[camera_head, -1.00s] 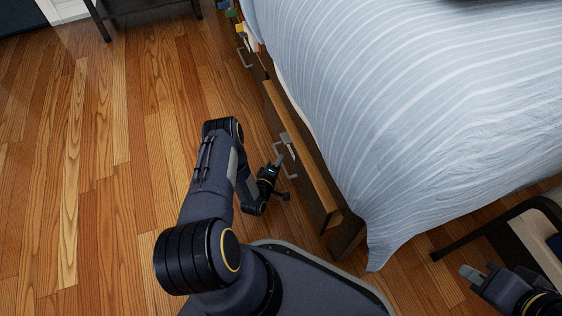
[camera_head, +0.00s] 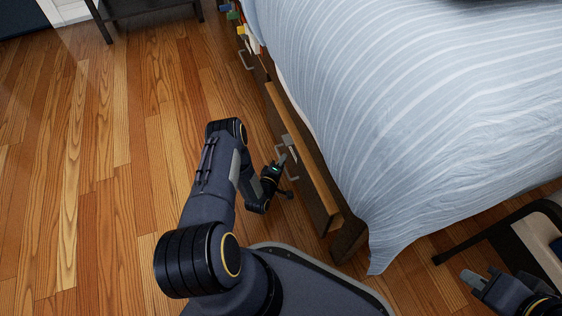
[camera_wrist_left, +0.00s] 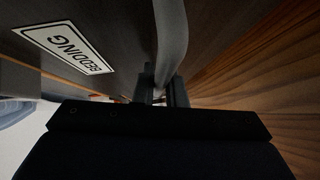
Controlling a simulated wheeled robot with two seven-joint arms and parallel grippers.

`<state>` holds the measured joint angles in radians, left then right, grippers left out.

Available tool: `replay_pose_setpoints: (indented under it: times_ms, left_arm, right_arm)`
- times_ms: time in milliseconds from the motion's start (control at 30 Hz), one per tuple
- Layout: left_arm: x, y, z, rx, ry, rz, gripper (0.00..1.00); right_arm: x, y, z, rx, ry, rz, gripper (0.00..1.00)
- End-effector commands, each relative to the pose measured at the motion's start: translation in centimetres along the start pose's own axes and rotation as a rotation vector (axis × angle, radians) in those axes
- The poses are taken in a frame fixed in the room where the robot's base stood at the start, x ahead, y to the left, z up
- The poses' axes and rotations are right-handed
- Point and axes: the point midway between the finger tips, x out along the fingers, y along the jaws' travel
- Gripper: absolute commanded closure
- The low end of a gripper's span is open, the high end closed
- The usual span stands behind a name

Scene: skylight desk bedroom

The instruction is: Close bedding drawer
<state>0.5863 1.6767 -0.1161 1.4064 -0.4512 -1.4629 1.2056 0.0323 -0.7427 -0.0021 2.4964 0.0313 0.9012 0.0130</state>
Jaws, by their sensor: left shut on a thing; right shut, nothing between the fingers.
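The bedding drawer (camera_head: 304,160) is under the bed's side and stands slightly out from the frame, its top edge showing as a light wood strip. Its front carries a grey bar handle (camera_head: 292,176). In the left wrist view a white label reading BEDDING (camera_wrist_left: 66,46) is on the dark front, beside the handle (camera_wrist_left: 170,40). My left gripper (camera_head: 282,160) is at the handle, shut on it; the fingers (camera_wrist_left: 162,92) lie around the bar. My right gripper (camera_head: 470,276) is shut and empty at the lower right, away from the drawer.
The bed (camera_head: 420,110) with a striped blue cover fills the right. Another drawer (camera_head: 246,60) further back holds colourful items. A dark-framed chair (camera_head: 500,225) stands near my right gripper. Wooden floor (camera_head: 90,170) on the left is clear.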

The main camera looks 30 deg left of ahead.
Motion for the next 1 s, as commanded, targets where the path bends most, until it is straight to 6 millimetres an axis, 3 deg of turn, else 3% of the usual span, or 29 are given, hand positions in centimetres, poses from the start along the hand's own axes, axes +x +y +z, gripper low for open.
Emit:
replay_pose_setpoints:
  times_ms: [200, 467, 500, 533, 733, 867, 1000]
  left_arm:
    - [2.2, 0.7, 2.2, -0.001, 0.0, 0.003, 1.0]
    - [2.4, 0.8, 2.4, -0.001, -0.002, 0.002, 1.0]
    - [2.4, 0.8, 2.5, -0.001, -0.002, 0.002, 0.85]
    - [2.5, 0.8, 2.5, -0.001, -0.002, 0.002, 0.81]
    - [2.5, 0.9, 2.5, -0.001, -0.003, 0.005, 0.8]
    - [1.9, 1.0, 2.5, -0.001, -0.003, 0.004, 0.8]
    - [-0.2, 1.1, 2.3, -0.003, -0.001, -0.001, 0.8]
  right_arm:
    - [0.0, 0.0, 0.0, 0.0, 0.0, 0.0, 1.0]
    - [0.0, 0.0, 0.0, 0.0, 0.0, 0.0, 1.0]
    - [0.0, 0.0, 0.0, 0.0, 0.0, 0.0, 1.0]
    - [0.0, 0.0, 0.0, 0.0, 0.0, 0.0, 1.0]
    - [0.0, 0.0, 0.0, 0.0, 0.0, 0.0, 1.0]
    - [-0.3, -0.1, -0.1, 0.0, 0.0, 0.0, 1.0]
    - [-1.2, -0.6, -0.6, 0.0, 0.0, 0.0, 1.0]
